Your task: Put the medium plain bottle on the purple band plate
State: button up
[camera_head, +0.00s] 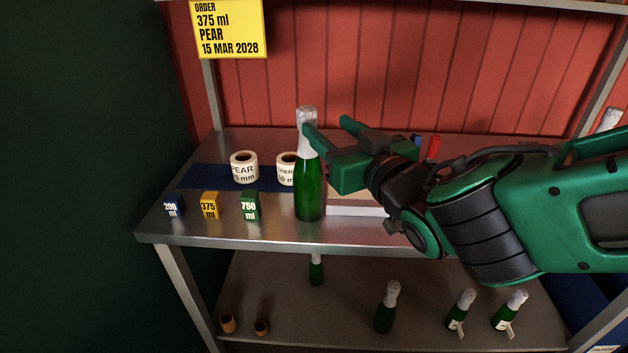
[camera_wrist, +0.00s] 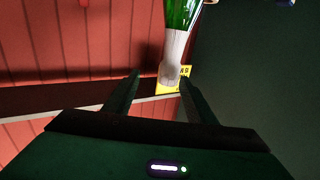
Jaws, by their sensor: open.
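A tall green bottle (camera_head: 308,190) with a silver-white foil top stands upright on the upper steel shelf; no label shows on it. My gripper (camera_head: 326,124) is open beside its foil-covered neck. In the wrist view the bottle (camera_wrist: 180,15) comes down from the top edge, its foil end near the open fingertips (camera_wrist: 160,76); I cannot tell whether they touch it. A mid-sized green bottle without a visible tag (camera_head: 386,312) stands on the lower shelf. I cannot tell for certain which is the medium plain one. I cannot make out a purple band plate.
Number blocks (camera_head: 209,206) and label rolls (camera_head: 244,167) stand left of the tall bottle. A pale tray (camera_head: 355,209) lies right of it, partly hidden by my arm. The lower shelf holds a small bottle (camera_head: 316,271), tagged bottles (camera_head: 458,313) and brown cups (camera_head: 228,323).

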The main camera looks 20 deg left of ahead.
aim_at(315, 119)
jog(key=x, duration=0.5)
jog(key=shift+s+a+r, duration=0.2)
jog(key=shift+s+a, duration=0.05)
jog(key=shift+a, duration=0.1)
jog(key=x, duration=0.3)
jog(key=r+x, duration=0.1)
jog(key=x, duration=0.1)
jog(key=shift+a, duration=0.45)
grip_shut()
dwell(0.7)
